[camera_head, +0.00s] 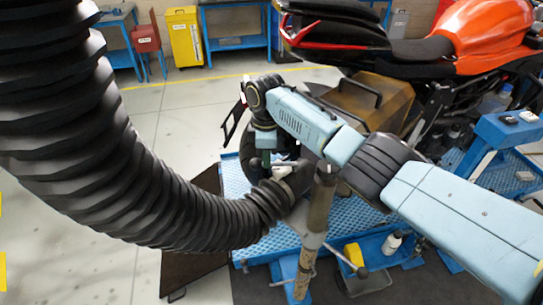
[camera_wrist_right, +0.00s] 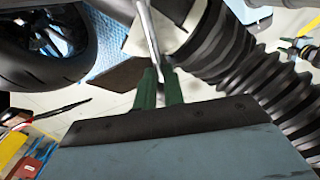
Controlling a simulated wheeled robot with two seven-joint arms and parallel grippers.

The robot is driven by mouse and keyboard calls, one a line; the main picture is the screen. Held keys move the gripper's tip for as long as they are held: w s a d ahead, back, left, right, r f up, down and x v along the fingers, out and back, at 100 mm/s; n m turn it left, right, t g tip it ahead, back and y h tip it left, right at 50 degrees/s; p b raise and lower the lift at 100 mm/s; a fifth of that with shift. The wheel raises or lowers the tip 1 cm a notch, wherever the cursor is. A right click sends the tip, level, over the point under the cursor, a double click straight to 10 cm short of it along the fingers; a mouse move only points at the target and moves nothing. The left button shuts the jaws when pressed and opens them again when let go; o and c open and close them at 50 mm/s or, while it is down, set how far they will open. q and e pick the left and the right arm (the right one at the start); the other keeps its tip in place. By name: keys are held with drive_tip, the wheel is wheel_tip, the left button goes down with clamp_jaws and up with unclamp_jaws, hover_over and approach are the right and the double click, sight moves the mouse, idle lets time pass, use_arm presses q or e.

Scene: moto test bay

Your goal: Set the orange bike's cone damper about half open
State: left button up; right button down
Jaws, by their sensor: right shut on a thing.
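The orange bike (camera_head: 485,28) stands on a blue lift at the upper right. A thick black ribbed hose (camera_head: 110,150) curves from the upper left to the grey cone (camera_head: 298,182) behind the bike. My right arm reaches in from the right, and its gripper (camera_head: 266,160) points down at the cone. In the right wrist view the green fingers (camera_wrist_right: 159,90) are shut on a thin metal lever (camera_wrist_right: 150,35) beside the pale cone body (camera_wrist_right: 172,32) and the hose (camera_wrist_right: 245,62). The damper plate is hidden, so its angle cannot be told. My left gripper is not in view.
A upright metal post (camera_head: 316,210) stands close to the cone, under my right arm. The blue perforated lift deck (camera_head: 235,182) lies below. A white bottle (camera_head: 392,242) stands near the post. Open floor (camera_head: 165,115) lies to the left, beyond the hose.

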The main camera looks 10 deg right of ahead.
drive_tip(key=c, duration=1.5)
unclamp_jaws()
wheel_tip(320, 180, up, 14)
drive_tip(key=shift+w+f+b, duration=0.15)
drive_tip(key=shift+f+b, duration=0.1)
drive_tip(key=shift+b, duration=0.2)
drive_tip(key=shift+f, duration=0.1)
